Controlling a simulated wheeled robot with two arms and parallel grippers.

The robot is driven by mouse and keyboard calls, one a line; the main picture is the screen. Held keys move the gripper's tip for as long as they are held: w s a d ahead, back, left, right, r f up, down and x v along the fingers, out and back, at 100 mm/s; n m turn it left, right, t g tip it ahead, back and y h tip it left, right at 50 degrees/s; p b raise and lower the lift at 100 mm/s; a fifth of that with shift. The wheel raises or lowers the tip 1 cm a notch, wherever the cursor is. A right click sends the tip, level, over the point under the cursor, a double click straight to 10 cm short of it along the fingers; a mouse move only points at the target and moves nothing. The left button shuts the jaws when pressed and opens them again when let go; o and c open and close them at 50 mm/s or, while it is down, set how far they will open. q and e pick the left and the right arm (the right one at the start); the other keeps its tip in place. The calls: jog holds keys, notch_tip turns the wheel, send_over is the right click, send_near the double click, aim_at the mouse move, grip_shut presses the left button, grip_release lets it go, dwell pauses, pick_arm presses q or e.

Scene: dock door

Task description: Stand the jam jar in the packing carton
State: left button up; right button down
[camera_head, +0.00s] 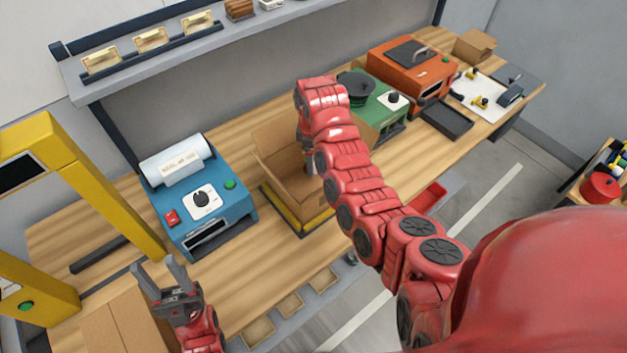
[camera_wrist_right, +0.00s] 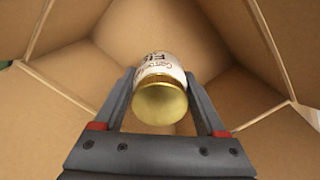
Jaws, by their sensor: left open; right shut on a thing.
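The packing carton (camera_head: 287,185) stands open on the wooden bench, on a yellow-edged base. My right arm reaches over it, and my right gripper (camera_head: 309,163) is down at the carton, mostly hidden by the arm. In the right wrist view, my right gripper (camera_wrist_right: 160,105) is shut on the jam jar (camera_wrist_right: 162,82), with a gold lid and a white printed label. The jar is inside the carton walls (camera_wrist_right: 90,45). I cannot tell whether its base touches the carton floor. My left gripper (camera_head: 163,277) is open and empty over the bench's front left.
A blue machine (camera_head: 202,203) with a white roll stands left of the carton. A green device (camera_head: 385,108) and an orange machine (camera_head: 412,68) stand to its right. A yellow frame (camera_head: 95,185) rises at the left, beside a closed cardboard box (camera_head: 125,325).

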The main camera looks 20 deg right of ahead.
notch_tip(320, 180, down, 7)
jog(key=shift+r+b, duration=0.1)
jog(key=shift+b, duration=1)
grip_release()
notch_tip(320, 180, up, 3)
jog(key=shift+w+f+b, duration=0.1)
jog(key=shift+f+b, duration=0.1)
jog(key=shift+b, duration=0.4)
notch_tip(320, 180, up, 10)
jog(key=shift+f+p, duration=0.25)
jog(key=shift+p, duration=0.4)
jog(key=shift+r, duration=0.1)
